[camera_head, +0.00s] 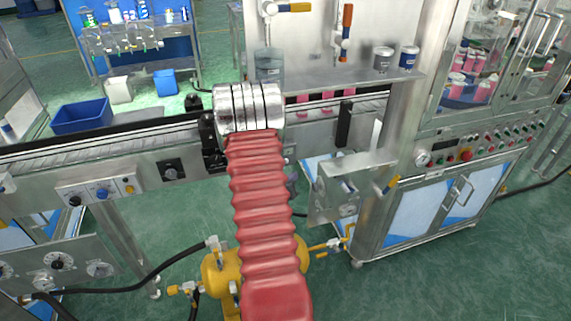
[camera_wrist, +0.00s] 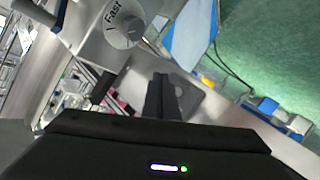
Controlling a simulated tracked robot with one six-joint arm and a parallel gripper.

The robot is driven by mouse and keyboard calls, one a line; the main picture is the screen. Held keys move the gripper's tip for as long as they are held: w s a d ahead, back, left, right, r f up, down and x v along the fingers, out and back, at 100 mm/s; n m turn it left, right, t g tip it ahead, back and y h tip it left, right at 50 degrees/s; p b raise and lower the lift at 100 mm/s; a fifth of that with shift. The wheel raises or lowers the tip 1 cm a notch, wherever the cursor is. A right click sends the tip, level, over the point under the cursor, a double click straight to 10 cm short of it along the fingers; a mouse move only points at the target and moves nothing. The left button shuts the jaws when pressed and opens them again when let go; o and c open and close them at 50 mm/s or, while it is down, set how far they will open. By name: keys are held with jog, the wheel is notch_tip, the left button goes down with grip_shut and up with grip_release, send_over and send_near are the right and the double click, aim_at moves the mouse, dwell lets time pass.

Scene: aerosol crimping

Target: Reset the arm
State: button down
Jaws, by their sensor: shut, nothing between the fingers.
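My arm, in a red ribbed sleeve with a silver ringed wrist, reaches up the middle of the head view toward the conveyor. My gripper (camera_wrist: 163,98) shows in the wrist view as two dark fingers side by side, shut with nothing between them. Beyond the fingertips in the wrist view is a grey metal surface. In the head view, the fingers are not clearly seen; the silver wrist hides what is behind it.
The conveyor (camera_head: 60,150) runs across behind my wrist. A steel machine cabinet (camera_head: 410,215) stands at right with a control panel (camera_head: 480,140). A metal box (camera_head: 345,185) juts out right of my arm. A yellow tank (camera_head: 222,270) is below. Blue bins (camera_head: 82,115) stand back left.

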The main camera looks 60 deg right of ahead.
jog(key=shift+f, duration=0.1)
dwell(0.4)
jog(key=w+a+f+t+y, duration=0.2)
jog(key=w+a+f+y, duration=0.1)
jog(key=a+f+y, duration=0.45)
jog(key=w+a+r+n+y, duration=0.1)
jog(key=w+a+r+y, duration=0.15)
jog(key=a, duration=0.55)
jog(key=w+a+r+n+y, duration=0.1)
jog(key=w+a+r, duration=0.15)
jog(key=a, duration=0.45)
jog(key=w+a+r+n+y, duration=0.15)
jog(key=a+r, duration=0.25)
jog(key=a, duration=0.4)
jog(key=s+a+r+n+t+y, duration=0.1)
jog(key=s+a+r+n, duration=0.3)
jog(key=a+r, duration=0.7)
jog(key=s+a+r+n+t+y, duration=0.1)
jog(key=s+a+r+n, duration=0.3)
jog(key=a+r, duration=0.8)
jog(key=s+a+t, duration=0.1)
jog(key=a, duration=0.2)
jog(key=shift+a+r+n, duration=0.25)
jog(key=shift+n, duration=0.1)
